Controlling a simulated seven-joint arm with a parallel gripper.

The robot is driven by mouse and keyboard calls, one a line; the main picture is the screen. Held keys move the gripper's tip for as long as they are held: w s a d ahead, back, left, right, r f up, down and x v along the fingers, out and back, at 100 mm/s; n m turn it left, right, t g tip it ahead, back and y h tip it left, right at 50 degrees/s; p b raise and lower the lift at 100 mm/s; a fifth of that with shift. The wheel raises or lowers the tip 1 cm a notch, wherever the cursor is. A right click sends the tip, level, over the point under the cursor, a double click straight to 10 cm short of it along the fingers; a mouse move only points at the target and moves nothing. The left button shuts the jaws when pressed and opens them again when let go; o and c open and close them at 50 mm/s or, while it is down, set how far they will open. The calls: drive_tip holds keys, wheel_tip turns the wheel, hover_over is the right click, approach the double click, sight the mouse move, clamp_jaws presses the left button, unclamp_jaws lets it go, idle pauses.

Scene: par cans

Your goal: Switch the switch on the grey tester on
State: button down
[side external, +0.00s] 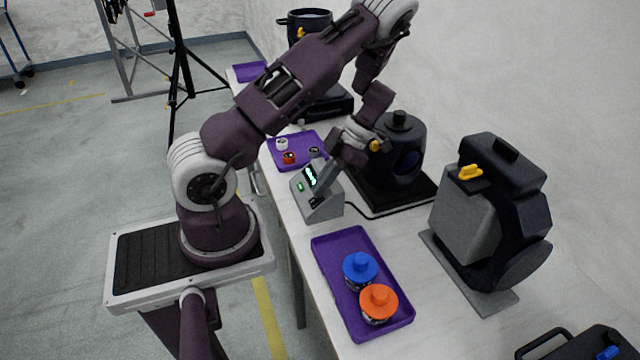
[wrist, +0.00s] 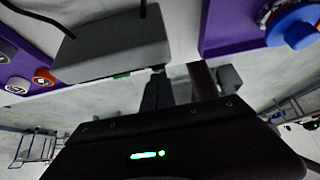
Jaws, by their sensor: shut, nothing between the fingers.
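The grey tester (side external: 323,208) stands on the table below my arm, a box with a sloped face. Its face carries a bright green readout, a small green patch and a dark part low down. I cannot make out the switch or its position. My gripper (side external: 322,190) is shut and empty, pointing down at the tester's face and covering part of it; I cannot tell whether it touches.
A purple tray (side external: 327,262) with blue-topped and orange-topped cans (side external: 378,304) is in front. Another purple tray (side external: 318,139) with small round parts lies behind. A dark round machine (side external: 400,150) on a black base and a grey-black machine (side external: 470,215) stand right. A black cable runs from the tester.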

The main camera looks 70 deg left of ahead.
sight(311, 201)
drive_tip(key=shift+s+r, duration=0.15)
drive_tip(key=shift+s, duration=0.55)
drive_tip(key=shift+s+r, duration=0.1)
drive_tip(key=shift+r, duration=0.05)
drive_tip(key=r, duration=0.2)
drive_tip(key=s+r, duration=0.1)
drive_tip(key=r, duration=0.1)
drive_tip(key=w+f+v, duration=0.1)
drive_tip(key=v, duration=0.7)
drive_tip(key=shift+w+r, duration=0.25)
drive_tip(key=shift+w, duration=0.2)
